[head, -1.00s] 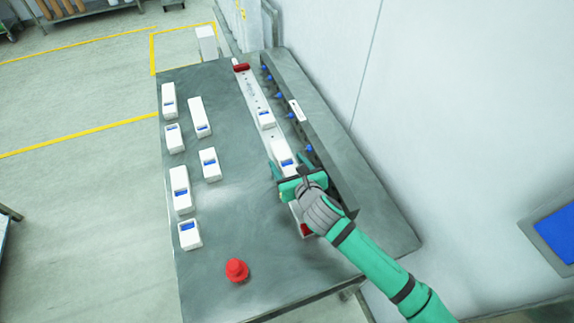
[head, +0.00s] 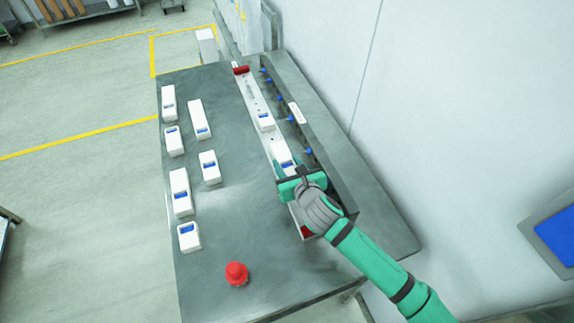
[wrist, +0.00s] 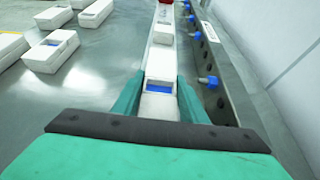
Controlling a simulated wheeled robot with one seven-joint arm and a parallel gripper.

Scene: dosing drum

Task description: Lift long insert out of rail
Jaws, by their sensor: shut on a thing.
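The white rail (head: 253,95) runs along the table beside a dark upright bar with blue knobs, with a red piece at each end. A white insert with a blue window (head: 282,158) sits at the near part of the rail. My gripper (head: 288,172) is shut on this insert, and its green fingers lie on both sides of it. In the wrist view the held insert (wrist: 159,87) lies between the fingers (wrist: 159,95), its near part hidden by my gripper. Another white insert (head: 264,120) sits further up the rail. I cannot tell whether the held insert is clear of the rail.
Several white inserts (head: 199,118) stand loose on the left of the table (head: 230,215). A red button (head: 237,273) is at the near edge. The dark bar (head: 318,165) with blue knobs stands close on the right, with the wall beyond.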

